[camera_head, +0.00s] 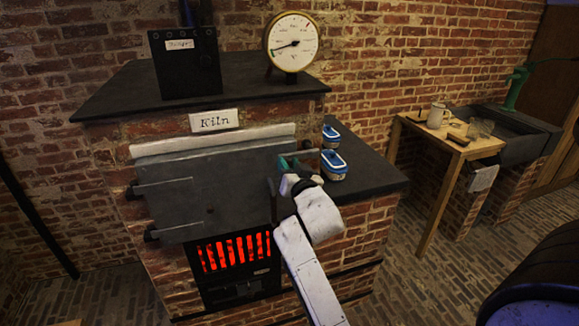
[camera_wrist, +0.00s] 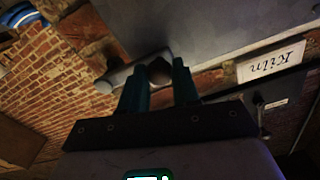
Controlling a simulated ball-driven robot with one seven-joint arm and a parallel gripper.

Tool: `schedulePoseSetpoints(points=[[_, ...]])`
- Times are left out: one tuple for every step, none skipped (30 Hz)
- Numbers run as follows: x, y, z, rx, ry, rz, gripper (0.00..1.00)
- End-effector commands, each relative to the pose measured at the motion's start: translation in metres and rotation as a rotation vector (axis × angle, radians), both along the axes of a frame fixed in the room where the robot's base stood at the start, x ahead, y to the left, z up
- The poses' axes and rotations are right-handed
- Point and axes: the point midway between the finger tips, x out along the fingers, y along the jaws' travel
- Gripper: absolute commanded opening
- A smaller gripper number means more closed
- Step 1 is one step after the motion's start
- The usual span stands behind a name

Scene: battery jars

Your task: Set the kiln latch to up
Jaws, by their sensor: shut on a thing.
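The kiln (camera_head: 170,255) is a brick block with a dark top and a "Kiln" label (camera_head: 215,120), also seen in the wrist view (camera_wrist: 273,62). Its grey metal door (camera_head: 215,195) is closed across the front above the glowing red grate. The latch (camera_wrist: 125,77) is a grey bar at the door's right edge, with a dark round end between my fingers. My gripper (camera_head: 289,163) has green fingers, seen in the wrist view (camera_wrist: 160,88), shut on the latch. My gripper and wrist hide part of the latch in the head view, so its exact angle is unclear.
Two blue-rimmed jars (camera_head: 333,165) stand on the dark ledge (camera_head: 372,180) just right of the latch. A round gauge (camera_head: 292,41) and a black box (camera_head: 186,62) sit on the kiln top. A wooden table (camera_head: 455,145) stands at the right. The floor between is clear.

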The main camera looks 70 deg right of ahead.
Motion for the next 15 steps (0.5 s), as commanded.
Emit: schedulePoseSetpoints(points=[[-0.0001,0.0001,0.0,0.0,0.0,0.0,0.0],[-0.0001,0.0001,0.0,0.0,0.0,0.0,0.0],[-0.0001,0.0001,0.0,0.0,0.0,0.0,0.0],[-0.0001,0.0001,0.0,0.0,0.0,0.0,0.0],[-0.0001,0.0001,0.0,0.0,0.0,0.0,0.0],[0.0,0.0001,0.0001,0.001,-0.001,0.0,0.0],[0.0,0.0001,0.0002,0.002,-0.002,0.0,0.0],[0.0,0.0001,0.0004,0.003,-0.004,0.0,0.0],[0.0,0.0001,0.0009,0.006,-0.008,0.0,0.0],[0.0,0.0001,0.0014,0.009,-0.013,0.001,0.0],[0.0,0.0001,0.002,0.014,-0.018,0.001,0.0],[0.0,0.0002,0.0029,0.02,-0.026,0.001,0.0],[0.0001,0.0002,0.0039,0.027,-0.034,0.001,0.0],[0.0002,0.0003,0.0049,0.035,-0.044,0.002,0.0],[0.0003,0.0004,0.0064,0.048,-0.058,0.002,0.0]])
